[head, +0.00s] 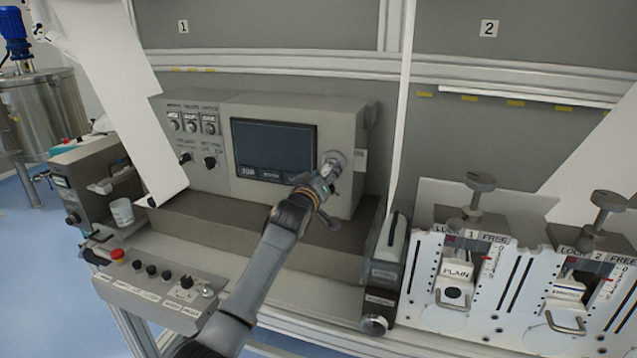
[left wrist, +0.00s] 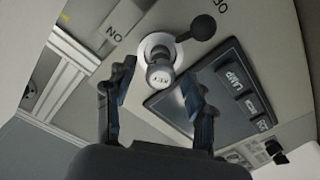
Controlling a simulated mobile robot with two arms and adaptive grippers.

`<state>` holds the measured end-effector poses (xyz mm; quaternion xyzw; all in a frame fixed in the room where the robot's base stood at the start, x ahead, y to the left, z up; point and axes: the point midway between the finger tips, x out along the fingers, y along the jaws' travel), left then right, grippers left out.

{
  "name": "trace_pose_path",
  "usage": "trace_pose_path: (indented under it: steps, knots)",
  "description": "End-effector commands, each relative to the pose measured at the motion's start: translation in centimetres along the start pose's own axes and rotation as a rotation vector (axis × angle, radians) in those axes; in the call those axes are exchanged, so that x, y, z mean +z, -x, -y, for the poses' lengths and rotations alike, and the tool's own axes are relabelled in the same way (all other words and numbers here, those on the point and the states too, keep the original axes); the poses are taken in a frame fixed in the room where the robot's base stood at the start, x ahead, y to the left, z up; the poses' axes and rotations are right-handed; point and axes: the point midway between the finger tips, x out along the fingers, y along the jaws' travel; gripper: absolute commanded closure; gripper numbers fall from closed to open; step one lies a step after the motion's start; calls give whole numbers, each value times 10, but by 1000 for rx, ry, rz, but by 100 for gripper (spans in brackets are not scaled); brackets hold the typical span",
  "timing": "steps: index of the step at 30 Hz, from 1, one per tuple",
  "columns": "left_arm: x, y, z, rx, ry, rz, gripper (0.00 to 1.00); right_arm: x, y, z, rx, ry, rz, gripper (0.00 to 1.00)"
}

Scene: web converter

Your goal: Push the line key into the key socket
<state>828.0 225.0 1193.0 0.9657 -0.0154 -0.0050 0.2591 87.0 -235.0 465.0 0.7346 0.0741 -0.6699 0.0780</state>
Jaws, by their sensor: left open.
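The line key (left wrist: 160,76) is a pale round knob marked KEY. In the left wrist view it stands in front of the key socket (left wrist: 157,44), a pale ring on the console face. How deep the key sits in the socket cannot be told. My left gripper (left wrist: 158,72) is open, with one finger on each side of the key and visible gaps between. In the head view my left gripper (head: 329,172) is at the console face just right of the screen, covering the key. The socket's round plate (head: 335,157) shows behind it. My right gripper is not in view.
The console's screen (head: 273,150) is left of the socket, with several switches (head: 191,122) further left. A dark round cap (left wrist: 203,27) is beside the socket. A button panel (head: 160,289) with a red stop button (head: 118,256) is below. White lock units (head: 458,270) stand at right.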

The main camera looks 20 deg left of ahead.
Motion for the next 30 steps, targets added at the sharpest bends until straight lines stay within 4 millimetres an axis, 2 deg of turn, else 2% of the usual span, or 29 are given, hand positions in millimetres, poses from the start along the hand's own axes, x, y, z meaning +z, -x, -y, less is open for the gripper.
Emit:
trace_pose_path:
  steps: [5,18,24,30]
  knots:
    - [1,20,1,1,0,0,45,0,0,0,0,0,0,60]
    - [0,94,0,1,0,-1,45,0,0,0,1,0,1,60]
    - [0,112,0,0,0,0,45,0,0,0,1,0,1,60]
    - [0,116,0,0,-1,0,45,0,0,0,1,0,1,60]
